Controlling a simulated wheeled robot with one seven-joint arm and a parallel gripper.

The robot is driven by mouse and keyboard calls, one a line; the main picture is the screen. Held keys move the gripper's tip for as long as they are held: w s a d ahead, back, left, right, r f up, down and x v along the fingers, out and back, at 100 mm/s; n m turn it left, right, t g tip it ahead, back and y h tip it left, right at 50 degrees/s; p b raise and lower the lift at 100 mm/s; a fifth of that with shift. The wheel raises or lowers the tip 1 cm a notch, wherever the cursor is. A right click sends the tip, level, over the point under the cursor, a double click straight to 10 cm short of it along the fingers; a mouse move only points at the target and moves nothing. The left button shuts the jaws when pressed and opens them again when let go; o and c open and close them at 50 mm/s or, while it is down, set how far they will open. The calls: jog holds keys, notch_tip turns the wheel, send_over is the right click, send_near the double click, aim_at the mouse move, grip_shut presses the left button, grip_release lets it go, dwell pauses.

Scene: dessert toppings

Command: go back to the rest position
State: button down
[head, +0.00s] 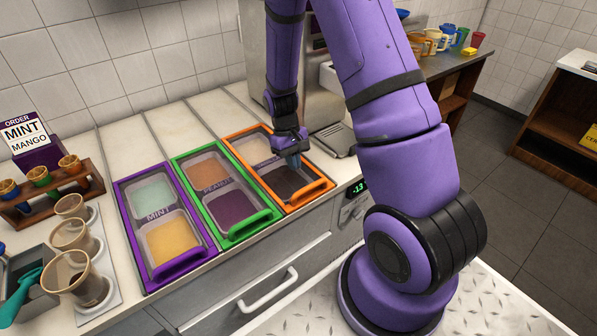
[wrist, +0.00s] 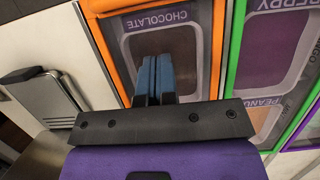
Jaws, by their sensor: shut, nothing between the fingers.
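My gripper (head: 293,161) hangs from my purple arm over the orange-framed topping bin (head: 325,187) on the counter. In the wrist view my gripper (wrist: 153,62) shows two blue fingers held together, with nothing between them. Below the fingers is the dark lid window marked CHOCOLATE (wrist: 188,50), inside its orange frame (wrist: 104,50). The fingers overlap the window in the picture; I cannot tell whether they touch it.
A green-framed bin (head: 252,228) and a purple-framed bin (head: 168,281) stand to the left. A cone rack (head: 52,197), an order sign (head: 25,132) and clear cups (head: 80,280) are further left. A metal machine (head: 254,45) stands behind. A drawer handle (head: 268,292) juts out below.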

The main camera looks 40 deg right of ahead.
jog(key=v, duration=0.8)
jog(key=shift+r, duration=0.2)
jog(key=shift+a, duration=0.1)
jog(key=s+a+r+t, duration=0.2)
jog(key=s+r, duration=0.2)
jog(key=r, duration=0.6)
jog(key=s+a+r+t, duration=0.2)
jog(key=s+a+r, duration=0.15)
jog(key=r, duration=0.65)
jog(key=s+a+r+t, duration=0.1)
jog(key=s+r, duration=0.3)
jog(key=s, duration=0.4)
jog(key=s+a+r+t, duration=0.1)
jog(key=s+r+t, duration=0.2)
jog(key=s, duration=0.4)
jog(key=shift+s+a+r+t, duration=0.3)
jog(key=shift+s+a+r, duration=0.05)
jog(key=shift+r, duration=0.45)
